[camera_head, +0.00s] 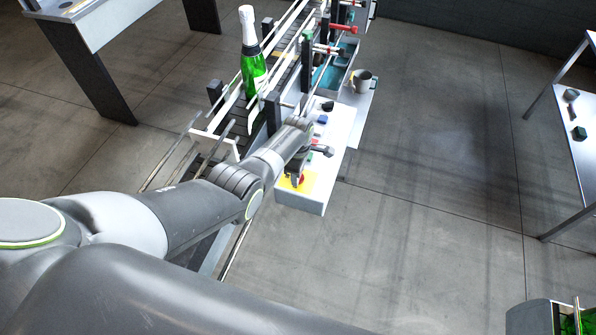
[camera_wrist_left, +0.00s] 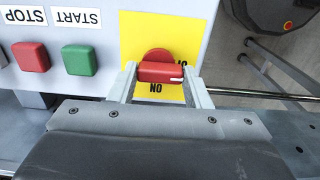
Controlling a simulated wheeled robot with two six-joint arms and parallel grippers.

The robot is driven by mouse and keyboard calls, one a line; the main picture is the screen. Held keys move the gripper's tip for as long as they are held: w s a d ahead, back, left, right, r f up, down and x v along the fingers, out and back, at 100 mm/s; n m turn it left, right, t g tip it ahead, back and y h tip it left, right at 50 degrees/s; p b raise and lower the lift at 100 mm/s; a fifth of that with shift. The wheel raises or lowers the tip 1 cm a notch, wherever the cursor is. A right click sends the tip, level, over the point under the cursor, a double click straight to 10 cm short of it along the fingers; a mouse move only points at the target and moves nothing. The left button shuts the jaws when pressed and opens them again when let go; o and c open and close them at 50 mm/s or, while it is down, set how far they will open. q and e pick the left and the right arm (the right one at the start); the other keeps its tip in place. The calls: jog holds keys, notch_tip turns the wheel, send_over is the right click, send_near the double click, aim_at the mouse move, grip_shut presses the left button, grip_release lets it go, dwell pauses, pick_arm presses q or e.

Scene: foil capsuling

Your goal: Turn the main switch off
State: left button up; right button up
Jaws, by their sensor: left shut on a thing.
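The main switch is a red rotary knob (camera_wrist_left: 160,70) on a yellow plate (camera_wrist_left: 138,30) of a white control box. In the wrist view its grip bar lies level, with a small white mark at its right end. An upside-down "ON" label shows just below the bar, and another label, partly hidden, is at its right. My left gripper (camera_wrist_left: 160,77) is shut on the knob, one finger at each end of the bar. In the head view my left gripper (camera_head: 299,176) is over the yellow plate at the box's near end. My right gripper is not in view.
A red STOP button (camera_wrist_left: 31,56) and a green START button (camera_wrist_left: 80,60) sit left of the knob in the wrist view. The control box (camera_head: 313,201) stands beside a conveyor carrying a green bottle (camera_head: 253,70). A cup (camera_head: 362,81) stands beyond.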

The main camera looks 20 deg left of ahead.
pick_arm(q)
jog(key=shift+r, duration=0.1)
jog(key=o, duration=1)
jog(key=shift+r+b, duration=0.4)
jog(key=shift+r, duration=0.75)
notch_tip(320, 180, up, 15)
jog(key=shift+r+b, duration=0.1)
jog(key=shift+b, duration=0.75)
